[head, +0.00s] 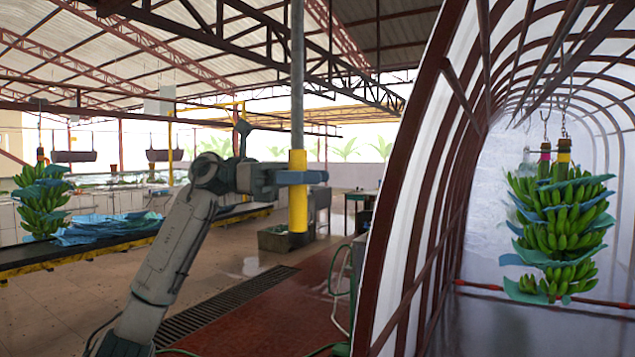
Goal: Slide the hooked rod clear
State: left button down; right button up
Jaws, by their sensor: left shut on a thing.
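A long grey rod (297,75) with a yellow grip sleeve (298,215) at its lower end stands upright left of the tunnel frame. Its top runs out of the picture, so no hook shows. My left gripper (303,178), with blue fingers, is shut on the yellow sleeve from the left, near its middle. The sleeve's lower end shows below the fingers, above the floor in the picture. Green banana bunches (560,225) with blue sheets between the hands hang from hooks and chains inside the tunnel at right. My right gripper is not in view.
A curved tunnel of dark red ribs (410,170) with white sheeting stands right of the rod. A red bar (600,302) runs low beside the bunches. A long table with blue sheets (105,228) and another bunch (42,200) are at left. A green hose (340,280) lies near the tunnel.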

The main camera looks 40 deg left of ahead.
pick_arm(q)
jog(key=shift+a+r, duration=0.1)
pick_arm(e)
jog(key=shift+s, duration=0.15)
pick_arm(q)
jog(key=c, duration=1.2)
grip_release()
jog(key=shift+o, duration=0.5)
jog(key=shift+a, duration=0.2)
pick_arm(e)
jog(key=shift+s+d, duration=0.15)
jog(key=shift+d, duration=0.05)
pick_arm(q)
jog(key=b+v, duration=0.3)
jog(key=v, duration=0.8)
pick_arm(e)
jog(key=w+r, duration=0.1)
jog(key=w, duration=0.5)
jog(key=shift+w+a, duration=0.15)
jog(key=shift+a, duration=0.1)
